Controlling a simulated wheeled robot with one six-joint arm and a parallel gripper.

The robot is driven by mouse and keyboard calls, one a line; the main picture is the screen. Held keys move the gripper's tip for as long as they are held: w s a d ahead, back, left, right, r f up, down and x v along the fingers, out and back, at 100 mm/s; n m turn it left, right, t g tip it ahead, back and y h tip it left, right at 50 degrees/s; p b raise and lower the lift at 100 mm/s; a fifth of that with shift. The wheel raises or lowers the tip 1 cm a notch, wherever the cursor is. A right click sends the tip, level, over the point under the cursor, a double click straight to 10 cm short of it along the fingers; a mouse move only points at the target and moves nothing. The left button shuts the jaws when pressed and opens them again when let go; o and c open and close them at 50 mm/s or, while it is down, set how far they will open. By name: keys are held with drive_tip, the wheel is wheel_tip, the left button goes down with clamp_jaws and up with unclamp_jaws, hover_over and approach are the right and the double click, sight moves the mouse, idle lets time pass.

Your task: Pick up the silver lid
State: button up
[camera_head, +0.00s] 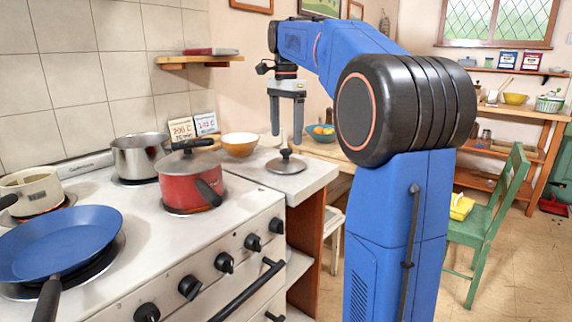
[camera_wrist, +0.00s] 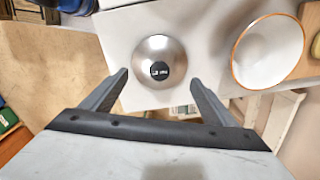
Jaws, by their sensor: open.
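The silver lid (camera_head: 287,164), round with a dark knob, lies flat on the white counter to the right of the stove. In the wrist view the silver lid (camera_wrist: 150,47) is seen from above, with its black knob in the middle. My gripper (camera_head: 287,138) is open and empty, pointing down above the lid and apart from it. In the wrist view, the fingertips of my gripper (camera_wrist: 159,78) are spread on either side of the lid's near part. Nothing hides the lid in the wrist view.
A red lidded pot (camera_head: 190,184), a steel pot (camera_head: 139,156) and a blue pan (camera_head: 58,243) stand on the stove. The counter edge is close to the lid.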

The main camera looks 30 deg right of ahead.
sight(287, 150)
drive_tip(key=shift+d+f, duration=0.1)
drive_tip(key=shift+f, duration=3.3)
drive_tip(key=shift+s, duration=0.1)
drive_tip(key=c, duration=1.5)
